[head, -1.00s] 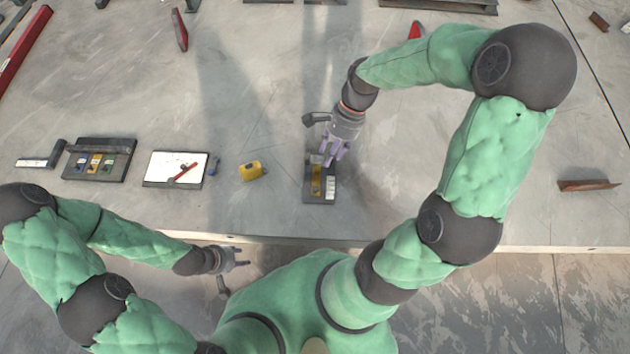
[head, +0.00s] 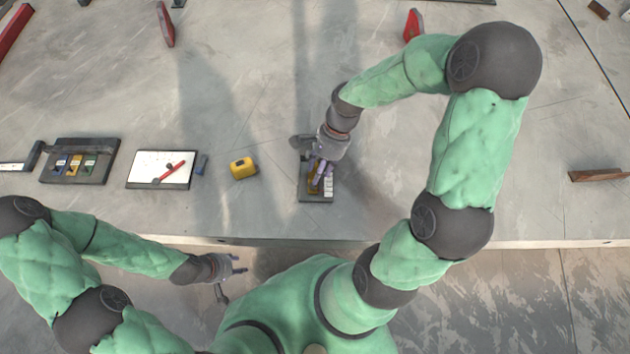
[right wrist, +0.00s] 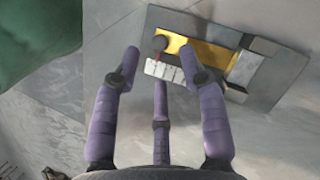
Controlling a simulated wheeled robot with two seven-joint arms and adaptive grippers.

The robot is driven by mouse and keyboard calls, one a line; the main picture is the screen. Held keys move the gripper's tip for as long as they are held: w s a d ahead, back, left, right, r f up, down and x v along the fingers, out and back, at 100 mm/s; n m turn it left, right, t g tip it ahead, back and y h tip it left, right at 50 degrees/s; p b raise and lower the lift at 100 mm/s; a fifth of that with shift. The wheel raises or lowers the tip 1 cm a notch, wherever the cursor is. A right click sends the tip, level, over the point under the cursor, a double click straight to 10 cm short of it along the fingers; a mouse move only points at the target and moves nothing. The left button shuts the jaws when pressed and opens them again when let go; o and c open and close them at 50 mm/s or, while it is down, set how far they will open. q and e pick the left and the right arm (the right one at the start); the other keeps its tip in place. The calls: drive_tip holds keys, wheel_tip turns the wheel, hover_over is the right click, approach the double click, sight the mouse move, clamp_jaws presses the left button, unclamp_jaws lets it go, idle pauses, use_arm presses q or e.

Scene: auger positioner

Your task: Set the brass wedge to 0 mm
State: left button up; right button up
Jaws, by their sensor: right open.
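The positioner is a dark plate (head: 317,197) near the table's front edge. It also shows in the right wrist view (right wrist: 290,88). The brass wedge (right wrist: 205,50) lies along it as a golden strip. The reading is too small to tell. My left gripper (head: 240,264) is open and empty in front of the table edge.
Left of the positioner are a yellow tape measure (head: 243,168), a white board (head: 150,180) with a red marker-like item, and a dark tray (head: 60,176) with coloured pieces. A rusty angle piece (head: 598,175) lies far right. The table around the positioner is clear.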

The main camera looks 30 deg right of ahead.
sight(313, 174)
drive_tip(key=shift+b+x, duration=0.6)
drive_tip(key=shift+x, duration=1.6)
clamp_jaws()
